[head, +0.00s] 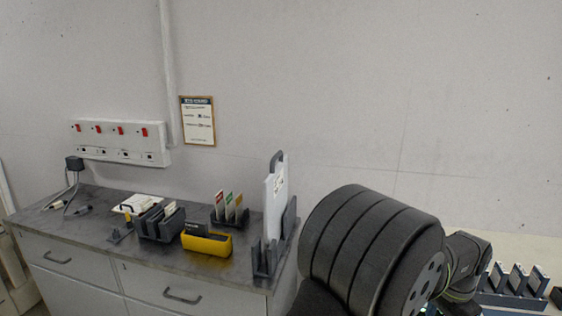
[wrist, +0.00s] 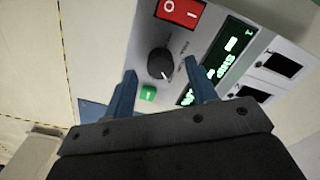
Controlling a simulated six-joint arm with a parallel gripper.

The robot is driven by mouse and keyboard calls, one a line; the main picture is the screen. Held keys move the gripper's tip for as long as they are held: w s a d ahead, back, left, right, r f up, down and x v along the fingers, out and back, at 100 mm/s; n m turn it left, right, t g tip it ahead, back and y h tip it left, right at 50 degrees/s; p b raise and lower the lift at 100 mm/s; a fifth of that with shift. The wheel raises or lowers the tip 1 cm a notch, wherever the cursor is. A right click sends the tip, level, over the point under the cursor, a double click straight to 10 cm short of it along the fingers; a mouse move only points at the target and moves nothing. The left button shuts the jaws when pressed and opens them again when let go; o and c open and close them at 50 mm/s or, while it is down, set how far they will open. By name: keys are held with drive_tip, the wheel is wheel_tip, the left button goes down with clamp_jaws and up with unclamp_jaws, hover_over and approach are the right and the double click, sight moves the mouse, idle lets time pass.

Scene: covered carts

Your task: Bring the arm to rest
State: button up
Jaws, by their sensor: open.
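My gripper (wrist: 162,92) shows in the wrist view with its two blue fingers spread apart and nothing between them. Beyond the fingers is a grey control panel (wrist: 128,50) with a red rocker switch (wrist: 180,11), a black knob (wrist: 160,63), a green button (wrist: 148,93) and a lit display (wrist: 222,60). I cannot tell how far the fingertips are from the panel. In the head view a large dark part of my arm fills the lower right, and my gripper is hidden there.
A grey-topped cabinet (head: 90,233) stands at the left, holding a yellow bin (head: 207,243), a dark slotted rack (head: 160,224), coloured cards (head: 229,203) and an upright white board (head: 275,200). A socket strip (head: 120,142) is on the wall. Another rack (head: 512,281) stands at the far right.

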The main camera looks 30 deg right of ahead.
drive_tip(key=shift+f, duration=1.1)
drive_tip(key=shift+r, duration=0.15)
wheel_tip(320, 180, up, 17)
wheel_tip(320, 180, down, 18)
drive_tip(key=shift+r, duration=0.25)
drive_tip(key=n, duration=0.3)
drive_tip(key=shift+r+n, duration=0.1)
drive_tip(key=shift+n, duration=0.3)
drive_tip(key=n, duration=0.4)
drive_tip(key=shift+n, duration=0.4)
drive_tip(key=n, duration=0.4)
drive_tip(key=shift+s, duration=0.1)
drive_tip(key=n, duration=0.4)
drive_tip(key=shift+d, duration=0.1)
